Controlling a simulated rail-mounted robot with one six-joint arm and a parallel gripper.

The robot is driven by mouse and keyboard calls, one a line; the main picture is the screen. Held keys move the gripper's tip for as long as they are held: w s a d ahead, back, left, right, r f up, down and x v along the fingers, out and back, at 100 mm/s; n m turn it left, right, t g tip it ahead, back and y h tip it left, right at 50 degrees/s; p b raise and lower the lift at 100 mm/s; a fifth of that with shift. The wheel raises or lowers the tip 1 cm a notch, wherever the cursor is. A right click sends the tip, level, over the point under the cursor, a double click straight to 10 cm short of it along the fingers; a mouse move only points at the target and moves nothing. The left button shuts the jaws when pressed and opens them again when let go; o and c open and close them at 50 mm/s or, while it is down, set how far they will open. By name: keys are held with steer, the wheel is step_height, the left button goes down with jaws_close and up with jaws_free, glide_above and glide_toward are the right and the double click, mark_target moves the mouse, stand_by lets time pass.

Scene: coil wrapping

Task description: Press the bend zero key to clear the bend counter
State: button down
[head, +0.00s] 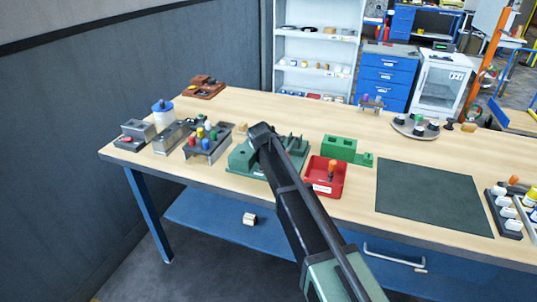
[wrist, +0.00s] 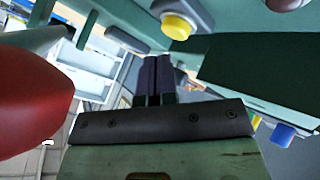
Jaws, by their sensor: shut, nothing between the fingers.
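The green machine (head: 240,158) stands on the bench, with my arm's end over it in the head view. In the wrist view, my gripper (wrist: 161,60) is shut with nothing between its dark fingers. A round yellow button (wrist: 177,26) on a grey mount sits just beyond the fingertips, slightly right of them. No label is readable, so I cannot tell whether it is the bend zero key. The fingertips look close to it, but contact cannot be made out. In the head view my arm hides the fingertips and part of the machine.
A red bin (head: 325,188) stands right of the machine, with a green block (head: 339,148) behind it. A rack of coloured-top items (head: 207,143) is at left. A dark mat (head: 430,197) lies clear at right. A blue knob (wrist: 283,134) and large red shape (wrist: 32,110) flank my gripper.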

stand_by(0.4)
steer(key=shift+f+b, duration=0.45)
steer(key=shift+f+b, duration=0.45)
stand_by(0.4)
steer(key=shift+r, duration=0.15)
steer(key=shift+r+p, duration=0.8)
steer(key=shift+p, duration=0.1)
step_height(320, 180, up, 5)
steer(key=p, duration=0.5)
